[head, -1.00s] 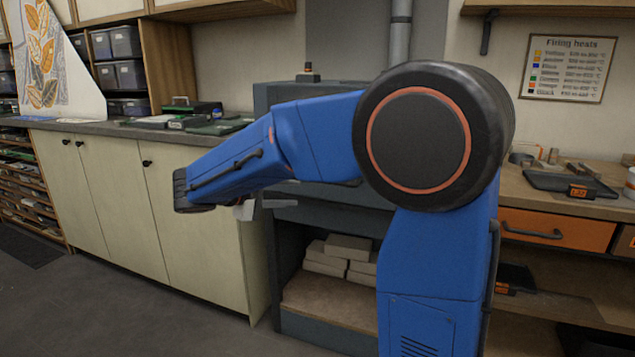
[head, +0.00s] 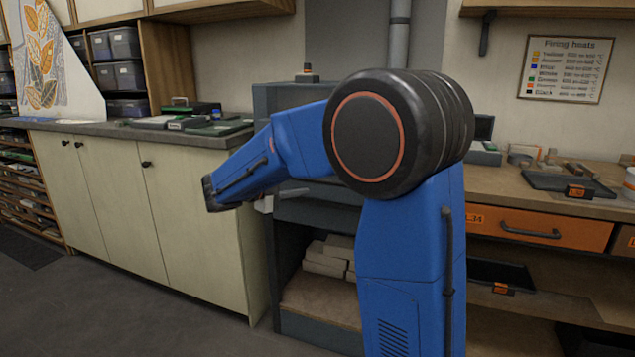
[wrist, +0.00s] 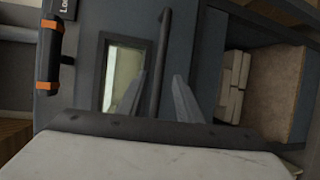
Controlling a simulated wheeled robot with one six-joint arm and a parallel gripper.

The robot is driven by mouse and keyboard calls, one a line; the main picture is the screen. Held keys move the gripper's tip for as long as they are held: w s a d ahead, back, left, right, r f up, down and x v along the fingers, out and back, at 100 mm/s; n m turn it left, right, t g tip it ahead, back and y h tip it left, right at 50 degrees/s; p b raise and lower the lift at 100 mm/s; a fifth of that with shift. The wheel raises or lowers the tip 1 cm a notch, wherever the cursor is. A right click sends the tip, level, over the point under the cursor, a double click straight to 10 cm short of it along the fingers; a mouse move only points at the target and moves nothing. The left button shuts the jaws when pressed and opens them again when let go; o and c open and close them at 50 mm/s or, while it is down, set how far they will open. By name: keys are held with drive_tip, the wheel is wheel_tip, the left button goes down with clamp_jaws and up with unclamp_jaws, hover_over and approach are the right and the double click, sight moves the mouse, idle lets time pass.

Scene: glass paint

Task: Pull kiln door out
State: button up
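The kiln (head: 285,97) is a dark grey cabinet behind my arm in the head view; my arm covers most of its front. In the wrist view, the kiln door (wrist: 182,50) is blue-grey with a small window (wrist: 123,78). A dark bar handle (wrist: 161,58) runs beside the window. My gripper (wrist: 160,76) is open in front of the door. Its two grey fingers lie on either side of the handle in the picture. I cannot tell whether they reach around it or touch it. In the head view, my gripper is mostly hidden behind my arm.
Pale bricks (head: 325,262) lie in the open bay below the kiln door. Cream cupboards (head: 195,225) with a grey countertop stand at the left. A wooden bench with an orange drawer (head: 540,230) is at the right. The floor (head: 110,315) at the front left is clear.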

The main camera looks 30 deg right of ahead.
sight(315, 181)
drive_tip(key=x, duration=0.7)
drive_tip(key=shift+d+f, duration=0.1)
drive_tip(key=shift+d, duration=0.05)
clamp_jaws()
